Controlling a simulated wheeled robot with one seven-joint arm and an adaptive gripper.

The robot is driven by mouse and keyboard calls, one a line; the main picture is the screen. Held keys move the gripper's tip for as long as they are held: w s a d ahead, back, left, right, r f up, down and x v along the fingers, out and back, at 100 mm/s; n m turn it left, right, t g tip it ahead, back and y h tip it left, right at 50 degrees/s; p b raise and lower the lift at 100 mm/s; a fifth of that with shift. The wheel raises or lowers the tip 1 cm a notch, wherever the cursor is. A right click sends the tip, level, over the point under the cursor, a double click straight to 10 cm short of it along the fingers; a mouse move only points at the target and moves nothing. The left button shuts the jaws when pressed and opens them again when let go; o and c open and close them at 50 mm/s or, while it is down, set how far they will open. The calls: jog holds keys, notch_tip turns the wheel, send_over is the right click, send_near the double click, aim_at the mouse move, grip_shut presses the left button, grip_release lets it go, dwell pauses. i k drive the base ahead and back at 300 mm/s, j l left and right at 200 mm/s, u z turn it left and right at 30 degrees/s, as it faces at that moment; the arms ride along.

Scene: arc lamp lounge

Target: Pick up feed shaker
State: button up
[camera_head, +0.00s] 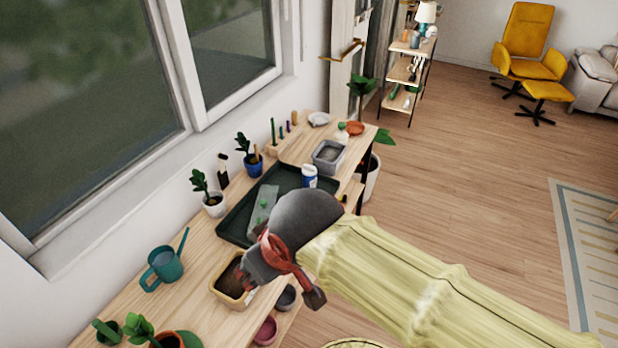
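A small white container with a blue band (310,176) stands upright at the right edge of the dark green tray (234,222) on the wooden bench. It looks most like the feed shaker, but its label is too small to read. My gripper (281,286), dark grey with red fingers, hangs over the near part of the bench, in front of the tray and close above a tan box of soil (229,285). Its fingers look spread apart with nothing between them. My gripper and arm hide part of the tray and bench edge.
Potted plants (213,205) and a teal watering can (163,267) line the window side. A grey bin (328,155) and a white bottle with a green cap (342,135) stand beyond the container.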

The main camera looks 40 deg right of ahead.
aim_at(310, 182)
jog(key=l+z, duration=0.2)
jog(key=z, duration=0.65)
